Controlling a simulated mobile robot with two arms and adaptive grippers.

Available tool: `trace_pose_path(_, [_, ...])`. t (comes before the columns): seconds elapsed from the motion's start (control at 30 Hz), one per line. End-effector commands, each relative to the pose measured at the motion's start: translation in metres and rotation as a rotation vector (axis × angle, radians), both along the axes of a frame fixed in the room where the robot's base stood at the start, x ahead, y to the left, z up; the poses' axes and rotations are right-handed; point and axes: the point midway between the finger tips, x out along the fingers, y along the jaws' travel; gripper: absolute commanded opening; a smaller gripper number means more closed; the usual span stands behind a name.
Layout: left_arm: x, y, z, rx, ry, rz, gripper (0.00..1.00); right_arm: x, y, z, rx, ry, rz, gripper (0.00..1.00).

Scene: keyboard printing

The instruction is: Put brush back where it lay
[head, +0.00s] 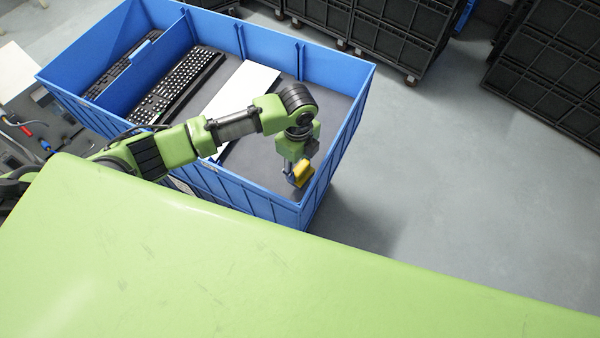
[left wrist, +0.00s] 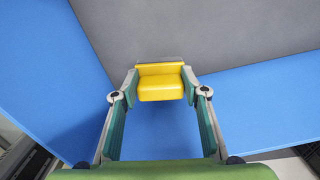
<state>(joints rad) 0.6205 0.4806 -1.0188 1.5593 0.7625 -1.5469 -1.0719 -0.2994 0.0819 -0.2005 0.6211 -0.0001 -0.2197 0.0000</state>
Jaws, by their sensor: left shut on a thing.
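The brush (head: 303,172) is a small yellow block in the near right corner of the large blue crate (head: 345,105). My left gripper (head: 293,172) points down inside that corner and is shut on the brush. In the left wrist view, the brush (left wrist: 161,87) sits between the fingertips of the left gripper (left wrist: 160,78), near two blue crate walls. I cannot tell whether the brush touches the crate's grey floor (left wrist: 210,30). My right gripper is not in view.
A black keyboard (head: 178,85) and a white board (head: 240,90) lie in the crate, left of the brush. A blue divider (head: 150,65) separates another keyboard (head: 115,72). Black crates (head: 400,30) stand behind. Tools lie on a surface at left. Grey floor at right is clear.

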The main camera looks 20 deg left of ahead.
Motion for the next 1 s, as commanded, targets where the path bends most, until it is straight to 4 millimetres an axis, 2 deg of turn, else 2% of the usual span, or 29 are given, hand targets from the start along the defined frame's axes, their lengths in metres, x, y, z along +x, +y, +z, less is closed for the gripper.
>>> trace_pose_path(0.07, [-0.008, -0.009, -0.011, 0.000, 0.005, -0.001, 0.11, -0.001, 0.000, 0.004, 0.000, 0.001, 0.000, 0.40])
trace_pose_path(0.23, [-0.007, -0.008, -0.037, 0.001, 0.003, 0.001, 0.11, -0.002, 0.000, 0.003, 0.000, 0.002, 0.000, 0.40])
trace_pose_path(0.67, [-0.006, -0.007, -0.045, 0.001, 0.001, -0.001, 0.11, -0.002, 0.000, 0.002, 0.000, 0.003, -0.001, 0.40])
trace_pose_path(0.7, [-0.006, -0.007, -0.045, 0.001, 0.001, -0.001, 0.46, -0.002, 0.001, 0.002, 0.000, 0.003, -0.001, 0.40])
trace_pose_path(0.73, [-0.006, -0.007, -0.044, 0.001, 0.001, -0.001, 0.54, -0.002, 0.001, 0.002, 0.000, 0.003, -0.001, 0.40])
trace_pose_path(0.77, [-0.006, -0.007, -0.044, 0.001, 0.001, -0.001, 0.58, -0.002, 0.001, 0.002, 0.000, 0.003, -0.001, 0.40])
trace_pose_path(1.0, [-0.006, -0.007, -0.044, 0.001, 0.001, -0.001, 0.58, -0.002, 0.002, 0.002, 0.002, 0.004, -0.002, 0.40])
